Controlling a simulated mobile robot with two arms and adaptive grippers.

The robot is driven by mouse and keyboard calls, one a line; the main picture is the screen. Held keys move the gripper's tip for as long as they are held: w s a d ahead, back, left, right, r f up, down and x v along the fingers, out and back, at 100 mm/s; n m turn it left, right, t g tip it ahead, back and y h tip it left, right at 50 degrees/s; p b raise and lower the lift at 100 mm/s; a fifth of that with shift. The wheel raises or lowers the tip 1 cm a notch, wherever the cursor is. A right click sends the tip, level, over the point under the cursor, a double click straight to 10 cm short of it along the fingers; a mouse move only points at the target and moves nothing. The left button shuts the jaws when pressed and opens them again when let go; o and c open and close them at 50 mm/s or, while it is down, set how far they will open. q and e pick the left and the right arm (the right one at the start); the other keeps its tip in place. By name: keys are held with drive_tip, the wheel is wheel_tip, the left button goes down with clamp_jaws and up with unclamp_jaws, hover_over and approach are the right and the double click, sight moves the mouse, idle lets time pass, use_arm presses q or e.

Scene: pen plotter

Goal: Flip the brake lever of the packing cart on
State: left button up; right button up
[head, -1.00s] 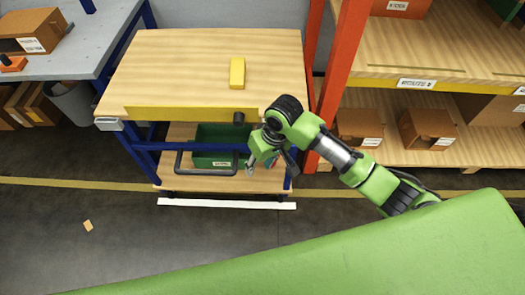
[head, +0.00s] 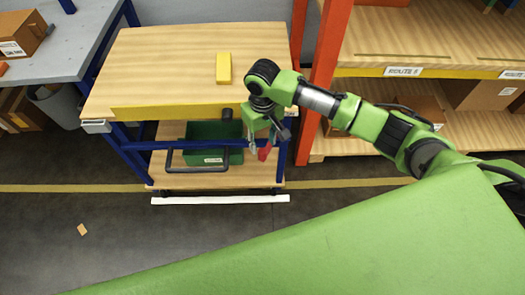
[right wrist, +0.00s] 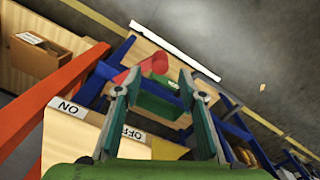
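The packing cart (head: 150,75) has a wooden top, a blue frame and a lower shelf. Its red brake lever (head: 265,151) shows just below my right gripper (head: 262,136) at the cart's right side. In the right wrist view the red lever (right wrist: 123,76) is near the left fingertip of my right gripper (right wrist: 160,80). That gripper is open, its fingers spread apart with nothing seen between them in grip. An ON label (right wrist: 68,107) and an OFF label (right wrist: 133,132) show in the wrist view. Whether a finger touches the lever cannot be told. My left gripper is not in view.
A yellow block (head: 223,68) lies on the cart top. A green bin (head: 213,133) sits on the lower shelf behind a dark handle (head: 170,158). An orange rack post (head: 325,75) stands close to the right of the cart.

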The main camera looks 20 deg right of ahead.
sight(263, 151)
wheel_tip(263, 151, down, 6)
drive_tip(key=shift+f, duration=0.2)
drive_tip(key=shift+c, duration=0.4)
clamp_jaws()
